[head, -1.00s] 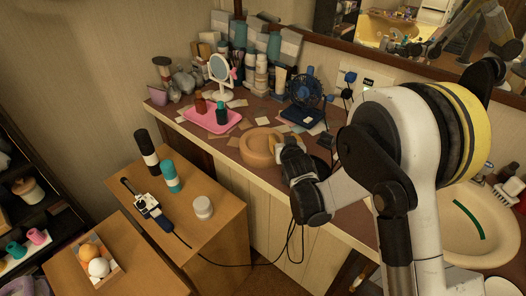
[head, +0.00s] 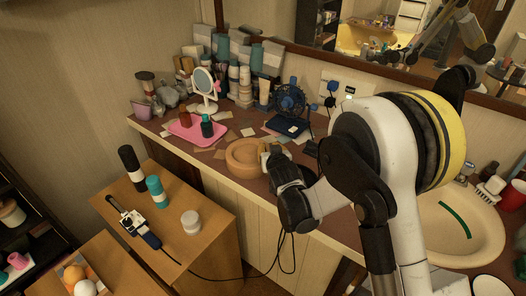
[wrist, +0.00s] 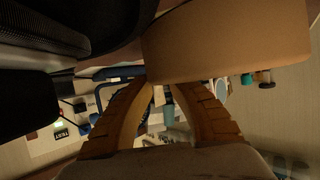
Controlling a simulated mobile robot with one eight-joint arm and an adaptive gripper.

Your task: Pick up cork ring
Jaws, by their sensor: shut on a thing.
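The cork ring (head: 246,155) is a thick tan ring at the front of the brown counter, just left of my gripper (head: 268,155) in the head view. In the wrist view, the ring (wrist: 230,45) fills the upper middle and right as a broad tan wall. My gripper's ridged tan fingers (wrist: 163,88) converge at its lower edge and are shut on it. The exact contact is hidden. I cannot tell whether the ring touches the counter or is slightly above it.
A pink tray (head: 199,133) with small bottles is left of the ring. A round mirror (head: 205,89), a blue fan (head: 290,100) and many bottles stand behind. A sink (head: 458,225) is at right. A wooden side table (head: 200,255) stands in front at left.

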